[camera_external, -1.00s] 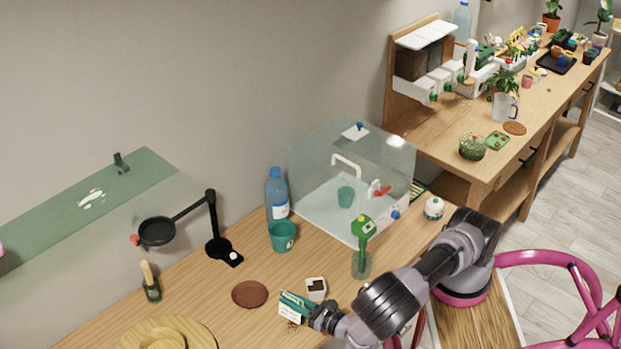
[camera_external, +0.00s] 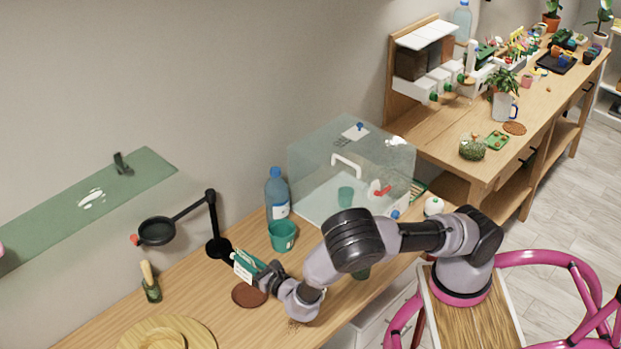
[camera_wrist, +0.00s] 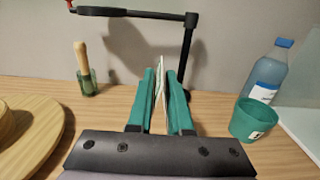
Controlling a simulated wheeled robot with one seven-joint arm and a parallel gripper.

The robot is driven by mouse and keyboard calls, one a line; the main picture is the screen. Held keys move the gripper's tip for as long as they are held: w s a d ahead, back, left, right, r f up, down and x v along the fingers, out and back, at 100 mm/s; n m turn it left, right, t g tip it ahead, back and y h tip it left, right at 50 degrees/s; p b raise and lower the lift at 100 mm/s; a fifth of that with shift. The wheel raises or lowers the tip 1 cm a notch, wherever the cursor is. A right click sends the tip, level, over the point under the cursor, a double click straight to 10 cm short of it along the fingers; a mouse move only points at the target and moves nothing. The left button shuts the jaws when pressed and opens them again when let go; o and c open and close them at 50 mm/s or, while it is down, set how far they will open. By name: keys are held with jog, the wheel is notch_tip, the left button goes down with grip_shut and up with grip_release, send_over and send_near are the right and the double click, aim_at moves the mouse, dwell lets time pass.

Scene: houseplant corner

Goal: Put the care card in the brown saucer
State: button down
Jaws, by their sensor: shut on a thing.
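The white care card (camera_external: 242,271) stands on edge between the teal fingers of my gripper (camera_external: 248,262). In the wrist view my gripper (camera_wrist: 160,75) is shut on the thin card (camera_wrist: 160,90), which is seen nearly edge-on. The round brown saucer (camera_external: 247,297) lies flat on the wooden bench. In the external view the card and fingers appear above the saucer's far left part, with the card apart from it. My gripper covers part of the saucer's right edge. The saucer does not show in the wrist view.
A black magnifier stand (camera_external: 217,246) is behind the gripper. A teal pot (camera_external: 283,236), a blue bottle (camera_external: 277,195) and a clear case (camera_external: 345,170) stand to the right. A wooden-handled tool (camera_external: 150,282) and a round wooden board (camera_external: 190,330) are left.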

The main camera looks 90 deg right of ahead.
notch_tip(320, 180, down, 9)
jog(key=shift+r, duration=0.15)
dwell(0.4)
jog(key=shift+f, duration=0.55)
jog(key=c, duration=0.8)
grip_release()
jog(key=shift+c, duration=0.2)
